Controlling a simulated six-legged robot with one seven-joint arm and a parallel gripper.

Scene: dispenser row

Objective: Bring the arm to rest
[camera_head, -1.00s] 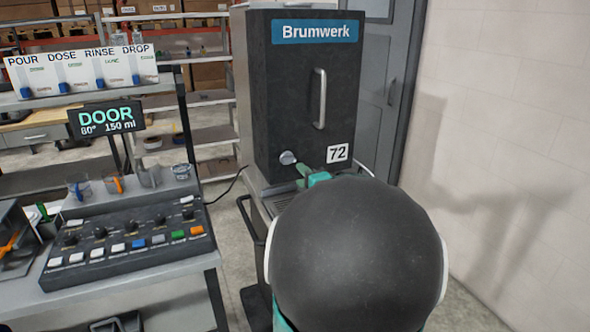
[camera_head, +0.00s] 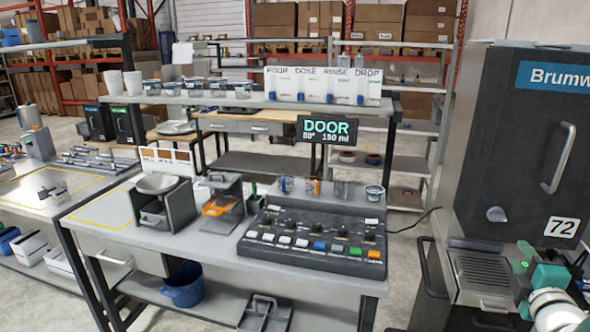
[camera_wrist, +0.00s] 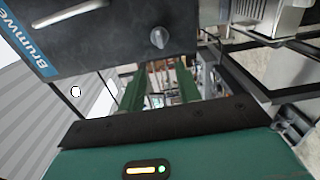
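My gripper (camera_head: 524,257) is at the right edge of the head view, in front of the lower part of the black Brumwerk machine (camera_head: 522,165). In the wrist view my gripper (camera_wrist: 160,70) shows two green fingers apart, with nothing held between them. The machine also shows in the wrist view (camera_wrist: 105,50), turned nearly upside down, with its round grey knob (camera_wrist: 160,38) just beyond the fingers. Part of my teal and white arm shows at the bottom right of the head view; the rest is out of frame.
The machine's slotted tray (camera_head: 483,272) is close beside my gripper. A blue bucket (camera_head: 183,285) sits on the lower shelf.

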